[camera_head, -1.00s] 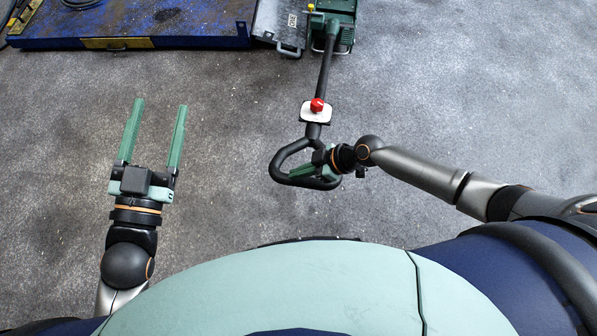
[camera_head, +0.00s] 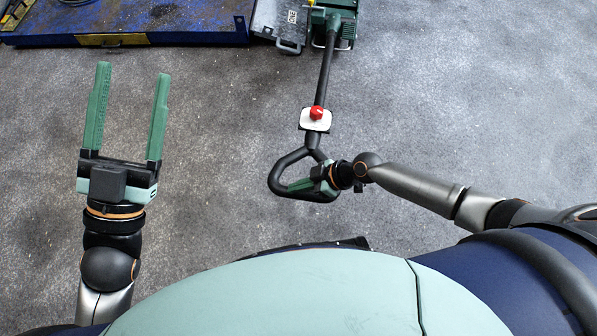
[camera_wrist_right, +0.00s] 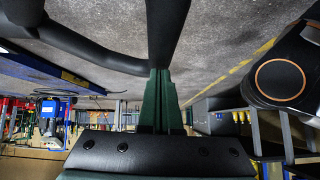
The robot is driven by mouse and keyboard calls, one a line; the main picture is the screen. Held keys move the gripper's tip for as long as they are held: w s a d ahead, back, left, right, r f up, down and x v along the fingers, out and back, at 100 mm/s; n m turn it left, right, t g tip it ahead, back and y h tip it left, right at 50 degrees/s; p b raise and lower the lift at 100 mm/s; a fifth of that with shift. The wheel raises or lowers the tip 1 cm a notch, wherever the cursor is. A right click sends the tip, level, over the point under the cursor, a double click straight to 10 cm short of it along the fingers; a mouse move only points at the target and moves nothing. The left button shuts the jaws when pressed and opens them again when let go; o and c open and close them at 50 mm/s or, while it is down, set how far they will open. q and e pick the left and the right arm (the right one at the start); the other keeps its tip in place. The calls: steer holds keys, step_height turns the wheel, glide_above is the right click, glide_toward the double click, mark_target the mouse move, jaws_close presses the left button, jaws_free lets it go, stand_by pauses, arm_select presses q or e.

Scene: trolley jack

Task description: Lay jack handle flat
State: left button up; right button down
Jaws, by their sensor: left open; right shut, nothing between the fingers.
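The trolley jack (camera_head: 333,18) stands at the top of the head view. Its long black handle (camera_head: 325,75) runs down the picture towards me and ends in a rounded loop grip (camera_head: 273,178). A white plate (camera_head: 308,124) with a red knob (camera_head: 316,113) sits above the loop. My right gripper (camera_head: 296,186) is shut with nothing between its fingers, at the right side of the loop, with its fingers across the loop's opening. In the right wrist view the shut fingers (camera_wrist_right: 160,80) are close to the black loop tubing (camera_wrist_right: 95,50). My left gripper (camera_head: 128,85) is open and empty, left of the handle.
A blue platform (camera_head: 150,30) with a yellow marking lies at the top left. A grey box (camera_head: 280,22) stands beside the jack. The grey floor (camera_head: 450,100) is clear to the right and between my left gripper and the handle.

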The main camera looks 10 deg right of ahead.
mark_target(303, 196)
steer(key=f+b, duration=0.1)
steer(key=f, duration=0.2)
steer(key=s+f+b, duration=0.1)
steer(key=shift+a+f+b, duration=0.25)
steer(key=shift+b, duration=0.05)
steer(key=shift+s+f, duration=0.1)
steer(key=shift+f, duration=0.05)
arm_select(q)
steer(key=s+m+h, duration=0.1)
steer(key=s+r+m+h, duration=0.1)
steer(key=s+m+h, duration=0.1)
steer(key=h, duration=0.1)
steer(key=shift+s+d+r, duration=0.3)
steer(key=shift+d, duration=0.05)
arm_select(e)
step_height(303, 196, up, 5)
steer(key=p, duration=0.4)
steer(key=shift+s+a+f, duration=0.15)
arm_select(q)
step_height(303, 196, up, 7)
steer(key=p, duration=0.2)
steer(key=shift+s+d+m+t, duration=0.2)
steer(key=shift+d+m+t, duration=0.1)
steer(key=shift+m, duration=0.1)
arm_select(e)
steer(key=s+v, duration=0.1)
steer(key=v, duration=0.8)
steer(key=shift+d, duration=0.25)
arm_select(q)
steer(key=shift+f, duration=0.15)
